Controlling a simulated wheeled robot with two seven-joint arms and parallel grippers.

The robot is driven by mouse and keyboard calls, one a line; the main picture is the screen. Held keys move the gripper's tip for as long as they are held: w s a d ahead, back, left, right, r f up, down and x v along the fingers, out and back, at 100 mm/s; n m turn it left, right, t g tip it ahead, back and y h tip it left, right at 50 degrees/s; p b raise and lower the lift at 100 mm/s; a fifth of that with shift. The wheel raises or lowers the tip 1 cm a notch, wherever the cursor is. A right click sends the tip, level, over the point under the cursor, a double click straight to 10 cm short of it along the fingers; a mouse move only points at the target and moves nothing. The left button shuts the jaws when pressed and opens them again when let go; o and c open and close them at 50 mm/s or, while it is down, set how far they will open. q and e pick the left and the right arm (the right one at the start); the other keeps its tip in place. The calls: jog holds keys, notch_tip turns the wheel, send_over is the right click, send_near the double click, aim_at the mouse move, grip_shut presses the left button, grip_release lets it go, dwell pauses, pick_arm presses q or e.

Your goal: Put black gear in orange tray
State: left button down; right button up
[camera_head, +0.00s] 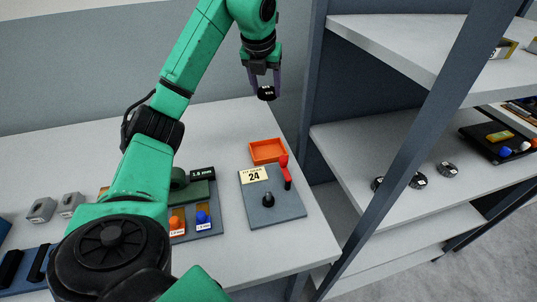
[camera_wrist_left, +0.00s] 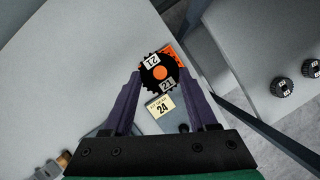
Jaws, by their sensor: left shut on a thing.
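My left gripper (camera_head: 265,86) is shut on a black toothed gear (camera_head: 267,94) and holds it in the air at the table's far right. In the left wrist view the gear (camera_wrist_left: 150,79) sits between the fingertips and bears labels reading 21 and perhaps 12. Its middle looks orange. The orange tray (camera_head: 267,151) stands on the table, below the gear in the head view, and looks empty. In the wrist view the gear partly hides the tray (camera_wrist_left: 176,57). My right gripper is not in view.
A grey plate (camera_head: 289,208) with a 24 label, a dark peg (camera_head: 268,199) and a red handle (camera_head: 286,171) lies just in front of the tray. A shelf (camera_head: 340,150) with several dark gears stands right of the table. Grey blocks (camera_head: 42,210) sit at left.

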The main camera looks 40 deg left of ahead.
pick_arm(q)
jog(key=shift+s+d+f, duration=0.1)
jog(key=shift+s+f, duration=0.05)
jog(key=shift+f, duration=0.4)
jog(key=b, duration=0.1)
send_over(268, 153)
jog(key=s, duration=0.1)
notch_tip(268, 153, down, 6)
jog(key=f, duration=1.3)
jog(key=shift+s+d+f, duration=0.15)
jog(key=shift+d+f, duration=0.1)
jog(key=shift+f, duration=0.1)
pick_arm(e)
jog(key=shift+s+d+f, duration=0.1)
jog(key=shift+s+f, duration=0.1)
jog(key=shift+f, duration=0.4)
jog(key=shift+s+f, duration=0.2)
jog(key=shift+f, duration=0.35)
pick_arm(q)
jog(key=c, duration=0.6)
grip_release()
jog(key=shift+f, duration=0.15)
jog(key=o, duration=0.4)
